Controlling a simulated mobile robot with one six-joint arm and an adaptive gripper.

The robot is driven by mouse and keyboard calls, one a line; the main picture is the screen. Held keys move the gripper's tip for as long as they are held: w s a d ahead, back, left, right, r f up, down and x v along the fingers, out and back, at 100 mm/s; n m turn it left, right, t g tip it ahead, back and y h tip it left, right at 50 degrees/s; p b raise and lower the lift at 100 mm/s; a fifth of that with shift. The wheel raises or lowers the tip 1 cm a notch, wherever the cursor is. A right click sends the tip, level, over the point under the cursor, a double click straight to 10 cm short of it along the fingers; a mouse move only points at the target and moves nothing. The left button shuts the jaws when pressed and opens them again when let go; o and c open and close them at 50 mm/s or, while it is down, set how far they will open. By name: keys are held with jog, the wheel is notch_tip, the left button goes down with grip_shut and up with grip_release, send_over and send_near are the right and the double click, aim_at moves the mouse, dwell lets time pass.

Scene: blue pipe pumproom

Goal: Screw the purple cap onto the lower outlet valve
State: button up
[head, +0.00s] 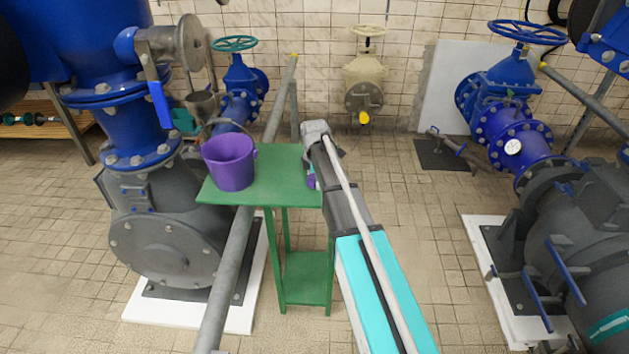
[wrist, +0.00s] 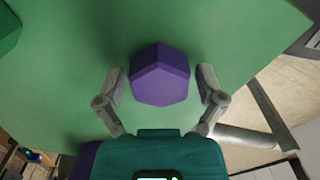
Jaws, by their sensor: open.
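The purple cap (wrist: 160,76) is a six-sided block on the green table top in the wrist view. My gripper (wrist: 162,84) is open, with one finger on each side of the cap and a visible gap at both sides. In the head view my gripper is mostly hidden by my arm at the table's right edge, and I cannot make out the cap there. A cream valve (head: 364,82) with a yellow piece below it stands at the back wall. I cannot tell which fitting is the lower outlet valve.
A purple bucket (head: 230,165) stands on the left of the green table (head: 280,160). Blue pumps and valves stand left and right (head: 510,130). Tiled floor (head: 430,240) is open to the right of my arm.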

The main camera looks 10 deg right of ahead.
aim_at(314, 177)
jog(key=c, duration=1)
jog(key=shift+r+p, duration=3)
jog(key=shift+p, duration=0.05)
